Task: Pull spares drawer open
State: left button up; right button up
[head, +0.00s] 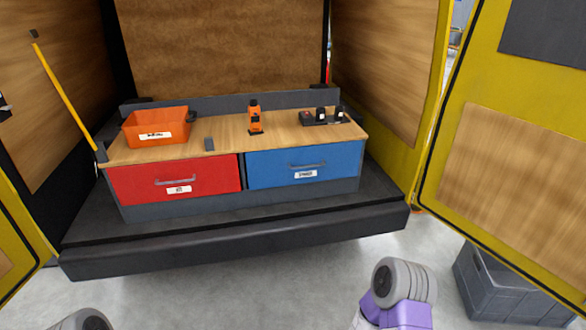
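A bench unit has two closed drawers side by side. The left one is a red drawer (210,178) with a bar handle and a small white label. The right one is a blue drawer (270,170) with a bar handle (307,165) and a longer white label (306,174). The labels are too small to read surely; the blue drawer's may say spares. Both fronts sit flush with the dark frame. Parts of my arms show at the bottom edge, far short of the drawers. Neither gripper's fingers are in view.
A black bumper (240,246) juts out below. Yellow doors stand open. A grey crate (500,290) stands at lower right.

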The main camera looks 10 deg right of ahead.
aim_at(276, 167)
jog(key=z, duration=0.5)
jog(key=i, duration=2.5)
jog(key=u, duration=0.45)
